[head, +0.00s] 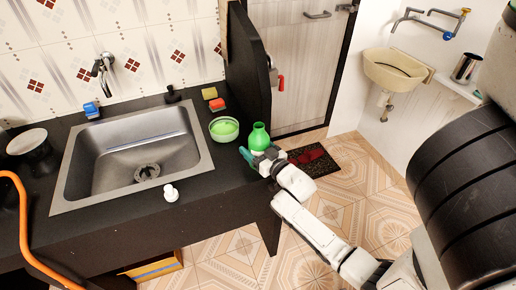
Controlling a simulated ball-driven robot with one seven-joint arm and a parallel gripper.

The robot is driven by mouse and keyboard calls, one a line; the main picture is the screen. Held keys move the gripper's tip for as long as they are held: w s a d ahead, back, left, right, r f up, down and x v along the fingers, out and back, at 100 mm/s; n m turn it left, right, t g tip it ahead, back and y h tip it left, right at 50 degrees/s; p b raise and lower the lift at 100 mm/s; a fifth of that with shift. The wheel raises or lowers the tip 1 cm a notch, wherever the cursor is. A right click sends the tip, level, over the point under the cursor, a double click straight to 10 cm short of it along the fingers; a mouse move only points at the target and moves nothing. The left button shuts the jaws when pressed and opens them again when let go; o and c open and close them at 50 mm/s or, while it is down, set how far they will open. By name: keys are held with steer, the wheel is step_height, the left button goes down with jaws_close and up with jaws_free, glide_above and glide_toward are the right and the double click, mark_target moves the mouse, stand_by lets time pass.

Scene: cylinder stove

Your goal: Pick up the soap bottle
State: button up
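The green soap bottle (260,137) stands upright in the head view, at the right end of the black counter. My gripper (259,156) is at its lower part, coming in from the lower right. A teal fingertip shows at the bottle's left side, and the grey gripper body covers its base. I cannot tell whether the fingers press on the bottle or are only around it. Whether the bottle's base touches the counter is hidden.
A metal sink (140,150) and a small white object (171,193) are further left. A dark upright panel (246,65) rises behind. Tiled floor (370,200) is open to the right.

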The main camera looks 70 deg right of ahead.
mark_target(262, 132)
steer(key=shift+r, duration=0.15)
steer(key=shift+r, duration=0.55)
steer(key=s+a+r, duration=0.1)
steer(key=r, duration=0.1)
steer(key=s+a+r, duration=0.1)
steer(key=s+r, duration=0.1)
steer(key=r, duration=0.1)
steer(key=s+r, duration=0.1)
steer(key=r, duration=0.1)
steer(key=shift+s+a+r, duration=0.15)
steer(key=shift+a+r, duration=0.25)
steer(key=s+a+r+b, duration=0.1)
steer(key=s+a+r, duration=0.3)
steer(key=s, duration=0.3)
steer(key=shift+a+b, duration=0.4)
steer(key=shift+a, duration=0.2)
steer(key=shift+s, duration=0.1)
